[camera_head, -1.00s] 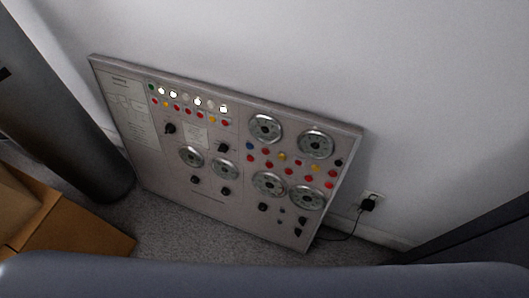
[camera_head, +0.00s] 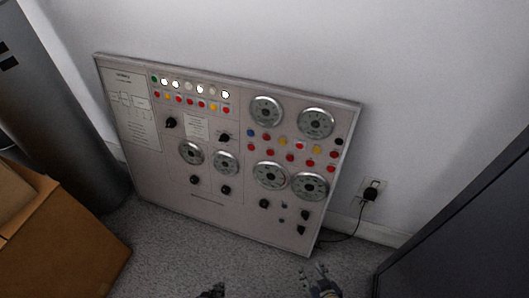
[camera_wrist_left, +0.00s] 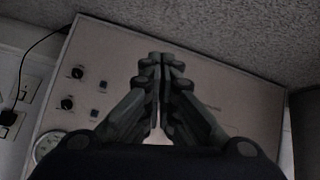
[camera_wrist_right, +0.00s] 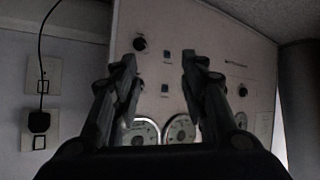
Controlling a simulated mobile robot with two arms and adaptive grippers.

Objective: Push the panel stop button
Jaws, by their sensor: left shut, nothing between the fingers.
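The grey control panel (camera_head: 185,212) leans against the wall, with round dials, black knobs, a row of lit white lamps and rows of red, yellow, blue and black buttons. Several red buttons (camera_head: 290,157) sit between the right-hand dials; I cannot read which one is the stop button. My left gripper (camera_head: 213,291) is at the bottom edge, below the panel; its fingers are shut and empty in the left wrist view (camera_wrist_left: 155,62). My right gripper (camera_head: 318,275) is near the panel's lower right corner; it is open and empty in the right wrist view (camera_wrist_right: 158,68). Neither visibly touches the panel.
A cardboard box (camera_head: 70,250) stands at lower left beside a dark cylinder (camera_head: 65,120). A wall outlet (camera_head: 372,189) with a plug and cord is right of the panel. A dark cabinet (camera_head: 460,230) stands at far right. Carpet (camera_head: 240,268) lies clear in front of the panel.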

